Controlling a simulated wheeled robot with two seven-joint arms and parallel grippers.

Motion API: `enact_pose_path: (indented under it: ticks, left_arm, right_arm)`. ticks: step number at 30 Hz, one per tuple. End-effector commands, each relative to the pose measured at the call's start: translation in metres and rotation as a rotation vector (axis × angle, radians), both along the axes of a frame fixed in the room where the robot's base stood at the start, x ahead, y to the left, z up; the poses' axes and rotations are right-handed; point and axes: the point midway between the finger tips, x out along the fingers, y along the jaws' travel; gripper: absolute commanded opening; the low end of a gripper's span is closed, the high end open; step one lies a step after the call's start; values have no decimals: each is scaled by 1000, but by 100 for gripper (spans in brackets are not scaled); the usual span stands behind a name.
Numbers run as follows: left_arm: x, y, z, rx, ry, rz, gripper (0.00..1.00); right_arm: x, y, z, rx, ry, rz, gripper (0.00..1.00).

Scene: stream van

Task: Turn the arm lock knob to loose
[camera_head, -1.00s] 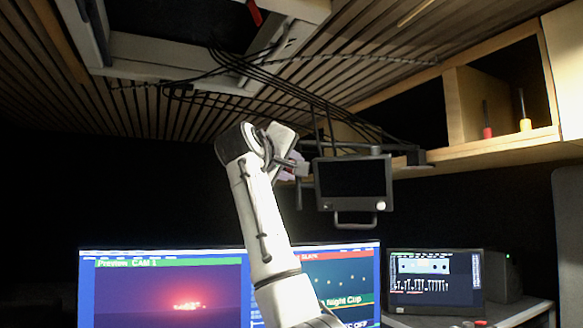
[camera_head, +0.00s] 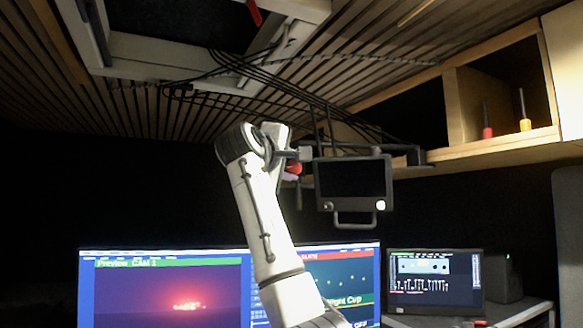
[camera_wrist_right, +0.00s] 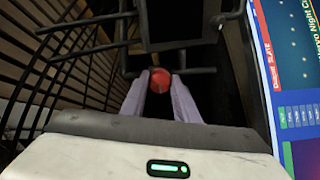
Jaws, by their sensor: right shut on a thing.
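The red arm lock knob (camera_head: 294,167) is at the left side of the small black monitor (camera_head: 352,178) hung on a dark arm. In the right wrist view the knob (camera_wrist_right: 160,80) sits between the tips of the two pale fingers. My right gripper (camera_wrist_right: 160,84) is shut on it. In the head view my right gripper (camera_head: 291,172) reaches the knob from the left, and its wrist hides part of the fingers. Any mark showing the knob's setting cannot be made out. My left gripper is not in view.
Dark bars (camera_wrist_right: 75,25) and the monitor frame lie close around the fingers in the wrist view. Loose black cables (camera_head: 265,78) hang from the ceiling above. Large screens (camera_head: 165,290) stand below. A wooden shelf (camera_head: 500,145) with screwdrivers is at the right.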

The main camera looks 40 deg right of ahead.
Motion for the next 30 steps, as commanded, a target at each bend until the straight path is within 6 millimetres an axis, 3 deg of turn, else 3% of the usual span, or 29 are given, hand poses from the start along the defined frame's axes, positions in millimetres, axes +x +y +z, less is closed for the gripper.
enact_pose_path:
  ticks: [2,3,4,16,30]
  left_arm:
    - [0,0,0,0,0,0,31]
    - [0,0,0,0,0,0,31]
    - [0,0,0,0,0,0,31]
    - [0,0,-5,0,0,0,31]
    - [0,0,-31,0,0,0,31]
  right_arm:
    - [0,1,0,0,-1,2,5]
    - [0,1,0,0,-1,2,34]
    - [0,1,0,0,-1,2,35]
    - [-4,9,-1,-2,-3,2,35]
    - [-42,83,-1,-1,-3,3,35]
